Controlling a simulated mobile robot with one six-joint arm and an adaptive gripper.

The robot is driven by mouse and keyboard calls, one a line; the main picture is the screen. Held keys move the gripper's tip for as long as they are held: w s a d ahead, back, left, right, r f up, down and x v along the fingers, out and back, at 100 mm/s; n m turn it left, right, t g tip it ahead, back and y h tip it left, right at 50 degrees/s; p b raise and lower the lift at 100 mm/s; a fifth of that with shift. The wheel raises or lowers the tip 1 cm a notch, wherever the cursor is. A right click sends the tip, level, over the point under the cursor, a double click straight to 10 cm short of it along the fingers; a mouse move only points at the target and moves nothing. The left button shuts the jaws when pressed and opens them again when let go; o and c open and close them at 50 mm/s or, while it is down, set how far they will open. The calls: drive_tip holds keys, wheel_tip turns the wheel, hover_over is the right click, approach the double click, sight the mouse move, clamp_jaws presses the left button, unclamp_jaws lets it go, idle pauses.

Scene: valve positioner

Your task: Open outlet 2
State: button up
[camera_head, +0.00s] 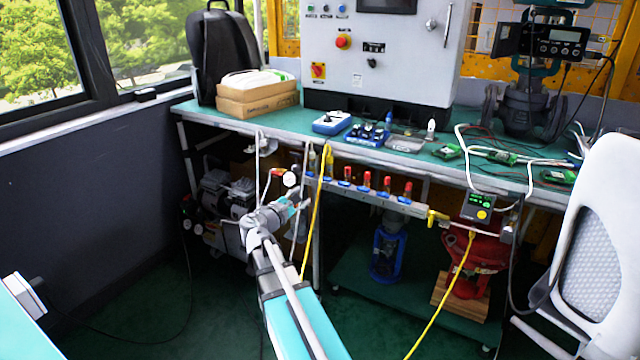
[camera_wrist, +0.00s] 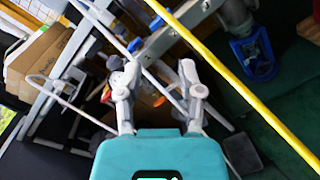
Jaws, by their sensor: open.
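A metal manifold (camera_head: 395,205) runs under the front edge of the bench, with a row of several outlets topped by red caps (camera_head: 366,180) and with small blue parts at their bases. I cannot read any outlet number, so I cannot tell which is outlet 2. In the wrist view the manifold bar (camera_wrist: 168,37) crosses at the top, with blue parts (camera_wrist: 155,23) on it. My gripper (camera_head: 291,200) is open and empty, left of the row and below the gauge (camera_head: 290,179). In the wrist view its fingers (camera_wrist: 160,72) are apart, near the bar's left end, with no visible contact.
A yellow hose (camera_head: 318,215) hangs just right of my gripper and crosses the wrist view. White tubes and a bench leg stand close by. The green bench (camera_head: 290,121) overhangs above. A compressor (camera_head: 222,195) is behind left; a white chair (camera_head: 600,235) is at right.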

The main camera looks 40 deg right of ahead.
sight(324, 180)
drive_tip(key=shift+w+a+m+g+h, duration=0.15)
drive_tip(key=shift+w+a+m+g, duration=0.45)
drive_tip(key=shift+m, duration=1.65)
drive_tip(key=shift+w+a+m+g+h, duration=0.1)
drive_tip(key=shift+w+a+m+g, duration=0.2)
drive_tip(key=shift+w+m+g, duration=1.25)
drive_tip(key=shift+s+a+m+g+h, duration=0.2)
drive_tip(key=shift+a+m+g, duration=0.25)
drive_tip(key=shift+m, duration=2.45)
drive_tip(key=shift+d, duration=0.1)
drive_tip(key=d, duration=1.3)
drive_tip(key=shift+d, duration=0.35)
drive_tip(key=shift+c, duration=0.2)
clamp_jaws()
